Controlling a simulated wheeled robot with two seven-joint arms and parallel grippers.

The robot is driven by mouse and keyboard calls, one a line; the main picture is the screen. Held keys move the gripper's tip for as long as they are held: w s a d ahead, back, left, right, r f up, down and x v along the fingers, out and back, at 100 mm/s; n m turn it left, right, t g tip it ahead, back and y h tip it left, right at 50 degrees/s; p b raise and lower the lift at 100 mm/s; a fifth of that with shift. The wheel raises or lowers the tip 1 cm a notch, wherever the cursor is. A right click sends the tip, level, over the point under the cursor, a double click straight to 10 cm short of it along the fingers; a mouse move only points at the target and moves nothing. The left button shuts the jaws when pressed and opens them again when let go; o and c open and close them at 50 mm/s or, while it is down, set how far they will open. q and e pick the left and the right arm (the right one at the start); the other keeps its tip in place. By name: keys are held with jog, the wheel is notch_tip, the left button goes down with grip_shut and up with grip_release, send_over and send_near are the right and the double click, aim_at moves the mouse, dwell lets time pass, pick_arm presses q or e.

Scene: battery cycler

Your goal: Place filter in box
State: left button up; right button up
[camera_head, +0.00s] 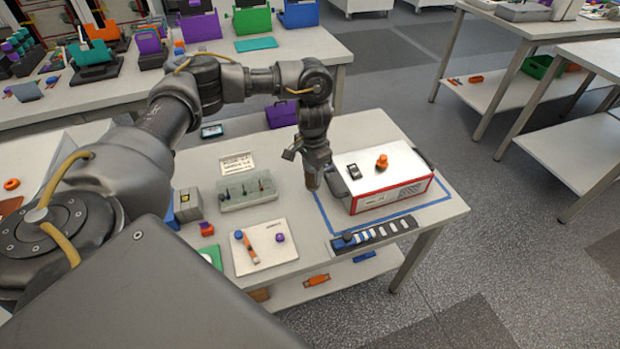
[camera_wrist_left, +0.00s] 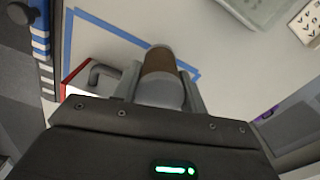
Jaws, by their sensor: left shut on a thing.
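My left gripper (camera_head: 313,172) points down beside the left end of a white box-like unit with red edges (camera_head: 372,199). It is shut on a short cylinder, likely the filter (camera_wrist_left: 158,64), brown at one end and pale grey at the other. The cylinder also shows below the fingers in the head view (camera_head: 312,184). The cylinder is above or close to the table; I cannot tell if it touches. The unit has a dark handle at each end and an orange knob (camera_head: 381,161) on its lid. I cannot tell which container is the task's box. My right gripper is not in view.
Blue tape (camera_head: 327,220) outlines an area around the unit. A dark strip with several slots (camera_head: 372,236) lies in front. A clear tray (camera_head: 247,193), a white board (camera_head: 265,247) and a grey device (camera_head: 187,205) stand left. A purple box (camera_head: 282,114) is at the back.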

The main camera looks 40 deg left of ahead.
aim_at(311, 178)
pick_arm(q)
jog(key=f, duration=0.4)
jog(key=shift+w+a+b, duration=0.15)
jog(key=shift+a+b, duration=0.2)
jog(key=o, duration=1)
jog(key=shift+f, duration=0.15)
notch_tip(311, 178, up, 11)
jog(key=shift+p, duration=1.05)
jog(key=shift+r, duration=0.7)
jog(key=shift+o, duration=0.4)
